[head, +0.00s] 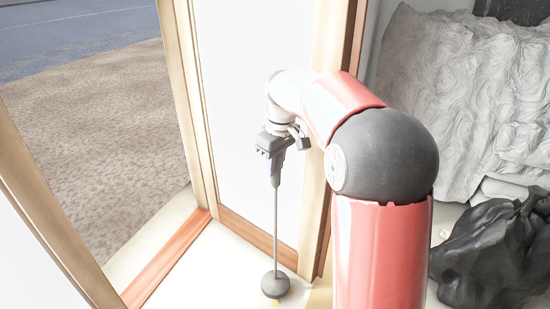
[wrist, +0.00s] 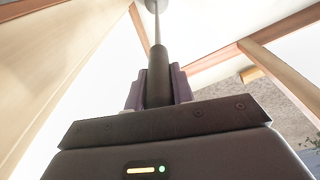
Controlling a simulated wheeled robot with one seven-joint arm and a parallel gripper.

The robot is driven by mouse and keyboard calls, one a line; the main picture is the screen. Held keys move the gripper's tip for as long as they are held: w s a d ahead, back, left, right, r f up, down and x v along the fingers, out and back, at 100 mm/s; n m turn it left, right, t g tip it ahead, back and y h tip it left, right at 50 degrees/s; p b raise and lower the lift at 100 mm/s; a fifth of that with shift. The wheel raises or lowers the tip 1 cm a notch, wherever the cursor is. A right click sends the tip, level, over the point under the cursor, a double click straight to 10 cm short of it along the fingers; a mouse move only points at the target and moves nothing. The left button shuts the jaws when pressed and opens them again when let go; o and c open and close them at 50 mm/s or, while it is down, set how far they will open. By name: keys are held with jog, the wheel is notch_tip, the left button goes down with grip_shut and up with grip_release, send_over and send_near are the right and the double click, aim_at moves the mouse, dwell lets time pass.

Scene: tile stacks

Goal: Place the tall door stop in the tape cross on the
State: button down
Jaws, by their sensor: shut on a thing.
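The tall door stop is a thin grey rod with a dark handle on top and a round dark base (head: 275,284). It stands upright near the foot of the door frame in the head view. My gripper (head: 276,150) is shut on its handle from above. In the wrist view the gripper's purple fingers (wrist: 158,92) hold the dark handle (wrist: 158,68), and the rod runs up to the base at the top edge. Small yellow marks, perhaps the tape cross (head: 264,294), show at the base's edge; the base hides the rest. I cannot tell whether the base touches the floor.
A white door panel with a wooden frame (head: 322,170) stands right behind the rod. A doorway at left opens onto brown ground (head: 90,130). At right are a rumpled white heap (head: 460,90) and a black bag-like heap (head: 490,255). Pale floor lies left of the base.

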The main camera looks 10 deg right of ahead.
aim_at(275, 175)
jog(key=shift+f+b, duration=0.3)
jog(key=shift+f, duration=1.45)
jog(key=c, duration=1.2)
grip_release()
jog(key=shift+f, duration=0.1)
